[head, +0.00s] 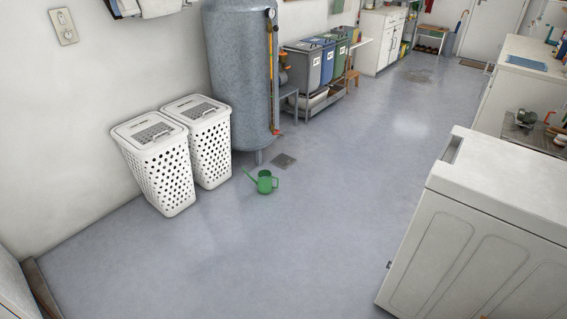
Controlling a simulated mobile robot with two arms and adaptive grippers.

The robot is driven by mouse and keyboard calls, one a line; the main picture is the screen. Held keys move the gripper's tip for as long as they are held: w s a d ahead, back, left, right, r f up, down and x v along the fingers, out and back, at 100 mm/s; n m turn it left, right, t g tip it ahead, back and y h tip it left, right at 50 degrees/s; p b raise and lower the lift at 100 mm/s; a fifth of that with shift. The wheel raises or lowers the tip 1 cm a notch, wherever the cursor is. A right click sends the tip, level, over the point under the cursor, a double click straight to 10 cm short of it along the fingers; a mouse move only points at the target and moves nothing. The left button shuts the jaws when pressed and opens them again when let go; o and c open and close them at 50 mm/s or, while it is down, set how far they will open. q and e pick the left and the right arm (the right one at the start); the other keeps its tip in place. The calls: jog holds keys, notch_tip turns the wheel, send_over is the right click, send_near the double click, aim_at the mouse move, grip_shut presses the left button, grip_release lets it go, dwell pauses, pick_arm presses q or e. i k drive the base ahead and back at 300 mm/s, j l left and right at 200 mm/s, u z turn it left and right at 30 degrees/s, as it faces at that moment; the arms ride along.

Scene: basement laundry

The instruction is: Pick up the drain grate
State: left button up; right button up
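The drain grate (283,161) is a small dark grey square on the floor. It lies just to the right of the foot of the tall blue-grey tank, behind a green watering can (266,182). The can stands apart from it, a little nearer to me. The grate looks flat with the floor; its slots are too small to make out. Neither of my grippers shows in the head view.
Two white laundry baskets (165,192) stand against the left wall, beside the tank (238,70). Sorting bins (302,65) stand farther back. A white appliance (480,215) fills the right foreground. The middle floor is clear.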

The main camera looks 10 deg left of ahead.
aim_at(288, 162)
jog(key=i+j+u, duration=0.15)
jog(key=i, duration=0.3)
jog(key=i+j+u, duration=0.2)
jog(key=i, duration=0.3)
jog(key=l, duration=0.1)
